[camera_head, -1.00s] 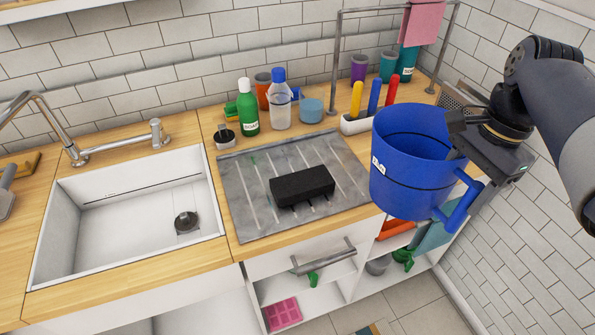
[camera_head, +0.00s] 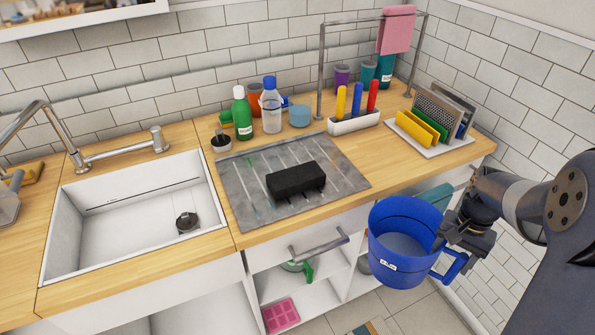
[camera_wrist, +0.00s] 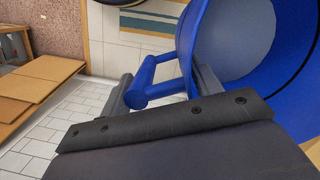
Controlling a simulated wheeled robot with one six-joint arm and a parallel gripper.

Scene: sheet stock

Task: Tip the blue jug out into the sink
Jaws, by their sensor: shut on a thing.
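The blue jug (camera_head: 388,268) is held in front of the counter at the right, its open top facing up and slightly toward the head camera. Something greyish shows inside it; I cannot tell whether it is liquid. My gripper (camera_head: 446,238) is shut on the jug at its rim and handle side. In the wrist view, the jug (camera_wrist: 185,50) fills the upper right, its handle near the gripper fingers (camera_wrist: 165,90). The white sink (camera_head: 130,235) is at the left of the counter, with a dark drain and nothing else in it.
A grey drying mat (camera_head: 240,190) with a black block (camera_head: 296,179) lies between sink and jug. Bottles (camera_head: 242,112) and cups stand behind it. A metal rail (camera_head: 321,75) and a rack of coloured boards (camera_head: 425,130) stand at the back right. A tap (camera_head: 110,155) rises behind the sink.

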